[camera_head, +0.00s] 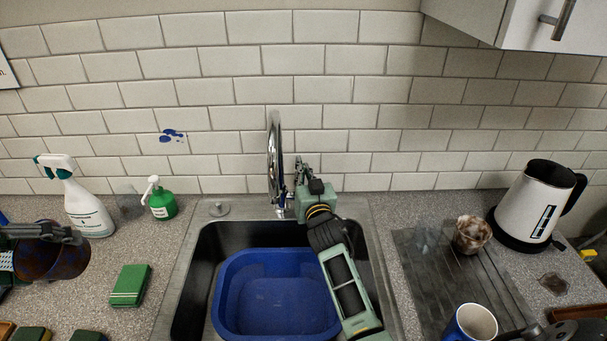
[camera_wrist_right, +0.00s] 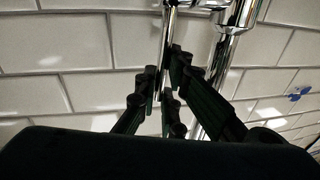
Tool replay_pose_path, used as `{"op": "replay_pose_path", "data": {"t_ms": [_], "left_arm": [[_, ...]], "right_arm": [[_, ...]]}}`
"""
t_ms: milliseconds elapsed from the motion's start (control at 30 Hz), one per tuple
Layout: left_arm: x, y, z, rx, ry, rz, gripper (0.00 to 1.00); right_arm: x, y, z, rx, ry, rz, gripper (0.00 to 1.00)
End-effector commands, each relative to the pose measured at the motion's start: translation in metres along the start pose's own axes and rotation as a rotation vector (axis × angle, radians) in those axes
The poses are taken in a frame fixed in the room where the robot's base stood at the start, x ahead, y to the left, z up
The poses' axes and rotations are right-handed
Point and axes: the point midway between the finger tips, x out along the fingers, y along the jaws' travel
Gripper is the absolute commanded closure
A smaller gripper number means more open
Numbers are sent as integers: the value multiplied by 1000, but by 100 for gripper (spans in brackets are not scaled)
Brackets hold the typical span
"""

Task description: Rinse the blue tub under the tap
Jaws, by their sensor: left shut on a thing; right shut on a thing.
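The blue tub (camera_head: 275,295) sits upright in the sink (camera_head: 190,290); its inside looks empty, and its right side is partly hidden by my right arm. The chrome tap (camera_head: 274,160) stands behind the sink, and no water stream is visible. My right gripper (camera_head: 303,175) is at the tap's right side. In the right wrist view, its fingers (camera_wrist_right: 168,88) are shut around a thin chrome rod, seemingly the tap lever (camera_wrist_right: 167,50). My left gripper (camera_head: 75,236) is at the far left, shut on a dark, blotchy round thing (camera_head: 62,260), away from the tub.
Left of the sink stand a spray bottle (camera_head: 88,212), a green soap pump (camera_head: 162,204), a clear glass and a green sponge (camera_head: 130,286). On the right are a drainboard (camera_head: 425,290), a soiled glass (camera_head: 471,237), a blue mug (camera_head: 470,324) and a kettle (camera_head: 532,205).

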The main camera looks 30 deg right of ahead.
Motion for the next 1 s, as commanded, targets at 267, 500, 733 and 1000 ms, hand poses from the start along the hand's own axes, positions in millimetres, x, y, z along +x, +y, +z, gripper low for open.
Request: {"op": "replay_pose_path", "data": {"t_ms": [267,500,733,1000], "left_arm": [[32,-10,19,0,0,0,47],[30,-10,18,0,0,0,47],[30,-10,18,0,0,0,47],[30,-10,18,0,0,0,47]], "right_arm": [[-8,-1,6,-17,92,-5,100],[-9,-2,1,-21,101,-6,100],[-9,-1,1,-21,101,-5,80],[-9,-1,1,-21,101,-5,72]]}}
